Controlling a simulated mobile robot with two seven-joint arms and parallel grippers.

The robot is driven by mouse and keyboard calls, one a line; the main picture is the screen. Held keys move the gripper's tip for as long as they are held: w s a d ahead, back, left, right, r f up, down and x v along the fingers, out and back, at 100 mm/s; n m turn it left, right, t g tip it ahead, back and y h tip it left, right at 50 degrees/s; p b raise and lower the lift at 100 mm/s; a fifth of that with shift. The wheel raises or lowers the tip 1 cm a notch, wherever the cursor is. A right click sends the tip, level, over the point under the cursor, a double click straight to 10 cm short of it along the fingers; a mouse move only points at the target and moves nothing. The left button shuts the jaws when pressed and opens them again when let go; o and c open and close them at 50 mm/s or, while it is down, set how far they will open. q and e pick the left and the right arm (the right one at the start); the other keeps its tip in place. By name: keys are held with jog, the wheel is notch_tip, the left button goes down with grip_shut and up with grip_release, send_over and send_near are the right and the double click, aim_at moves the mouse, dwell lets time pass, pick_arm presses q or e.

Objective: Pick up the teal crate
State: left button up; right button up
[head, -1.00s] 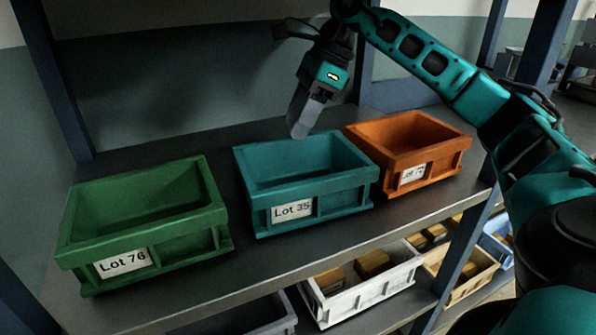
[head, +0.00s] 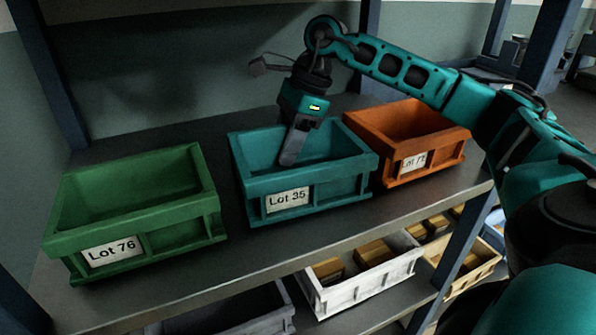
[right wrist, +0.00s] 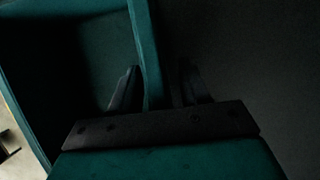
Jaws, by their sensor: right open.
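The teal crate (head: 335,185), with a label reading Lot 35, stands on the shelf between a green and an orange crate. My right gripper (head: 289,160) points down at it, with a finger reaching inside the crate near its back wall. In the right wrist view, the wall of the teal crate (right wrist: 147,45) runs between the two fingers of my right gripper (right wrist: 158,88). The fingers are open, one on the inner side and one on the outer side. The wrist view is dark, and the outer finger is hard to make out. My left gripper is not in view.
The green crate (head: 150,215), labelled Lot 76, stands to the left with a gap. The orange crate (head: 440,150) stands close on the right. A white bin (head: 365,287) with brown blocks sits on the lower shelf. A blue post (head: 466,255) rises at the right.

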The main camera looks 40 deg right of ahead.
grip_shut()
dwell(0.3)
jog(key=shift+r, duration=0.2)
